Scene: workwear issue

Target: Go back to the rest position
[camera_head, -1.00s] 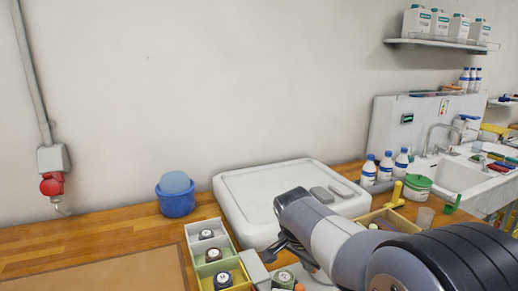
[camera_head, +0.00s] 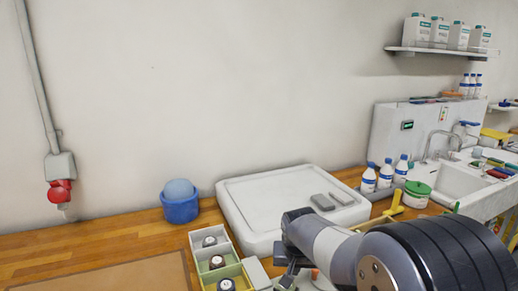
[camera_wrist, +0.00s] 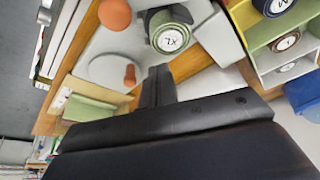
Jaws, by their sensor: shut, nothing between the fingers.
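My gripper (camera_head: 288,266) is shut and empty at the lower middle of the head view, partly hidden by my arm. In the wrist view its closed fingers (camera_wrist: 158,86) point at a grey surface. A green roll marked XL (camera_wrist: 171,38) stands just beyond the fingertips, apart from them as far as I can tell. A sectioned box (camera_head: 229,254) with several dark, white-labelled rolls stands left of my gripper; its coloured compartments also show in the wrist view (camera_wrist: 262,37).
A large white tray (camera_head: 250,222) lies behind my arm. A blue tub (camera_head: 180,209) stands to its left. White bottles (camera_head: 385,174), a green-lidded tub (camera_head: 416,193) and a sink (camera_head: 462,180) are at the right.

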